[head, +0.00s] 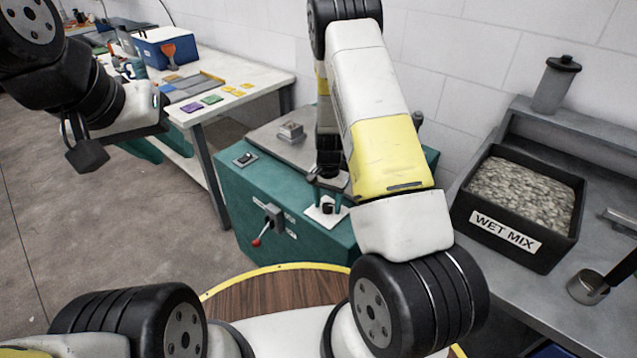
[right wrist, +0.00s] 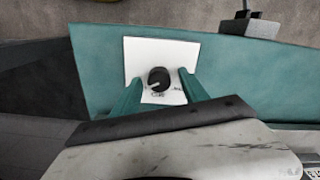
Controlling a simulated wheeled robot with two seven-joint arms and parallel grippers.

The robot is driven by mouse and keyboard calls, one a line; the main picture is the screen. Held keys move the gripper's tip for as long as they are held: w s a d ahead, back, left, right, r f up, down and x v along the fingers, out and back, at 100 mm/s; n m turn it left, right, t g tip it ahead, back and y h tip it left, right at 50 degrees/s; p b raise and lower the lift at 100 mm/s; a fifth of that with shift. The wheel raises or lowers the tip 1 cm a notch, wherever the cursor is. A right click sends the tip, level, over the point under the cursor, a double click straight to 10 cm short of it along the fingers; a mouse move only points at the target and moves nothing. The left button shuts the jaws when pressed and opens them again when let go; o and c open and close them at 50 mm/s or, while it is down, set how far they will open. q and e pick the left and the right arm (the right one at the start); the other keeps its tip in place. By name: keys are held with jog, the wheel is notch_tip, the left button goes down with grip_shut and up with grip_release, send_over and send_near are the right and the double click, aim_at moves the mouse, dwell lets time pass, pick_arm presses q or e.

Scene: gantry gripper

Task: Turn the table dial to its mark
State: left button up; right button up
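The dial is a small black round knob (right wrist: 159,78) on a white plate (right wrist: 133,55) on top of the teal cabinet. In the head view the dial (head: 327,208) sits near the cabinet's front right. A pale pointer line on the knob faces lower left in the right wrist view; small lettering below and right is too small to read. My right gripper (right wrist: 160,93) is open, its teal fingers on either side of the knob with visible gaps. It also shows in the head view (head: 327,193). My left gripper (head: 157,155) hangs open and empty at the left, away from the cabinet.
The teal cabinet (head: 240,195) also bears a switch (head: 245,159), a metal block (head: 290,131) and a red-tipped lever (head: 265,228) on its front. A WET MIX bin (head: 505,230) stands on the right bench. A white table (head: 262,80) with tools and cards stands behind left.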

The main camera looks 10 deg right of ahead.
notch_tip(320, 180, up, 8)
jog(key=shift+f, duration=0.1)
dwell(0.4)
jog(key=shift+r, duration=0.2)
notch_tip(320, 180, up, 12)
jog(key=n+t+y, duration=0.1)
send_over(328, 205)
jog(key=s+a, duration=0.2)
jog(key=s+r+n+t+y, duration=0.1)
jog(key=s+r+n+t, duration=0.1)
jog(key=s+r, duration=0.6)
jog(key=s+r+n+t, duration=0.3)
jog(key=s+r+n, duration=0.1)
jog(key=s+r, duration=0.9)
jog(key=shift+s+a, duration=0.25)
jog(key=shift+s, duration=0.55)
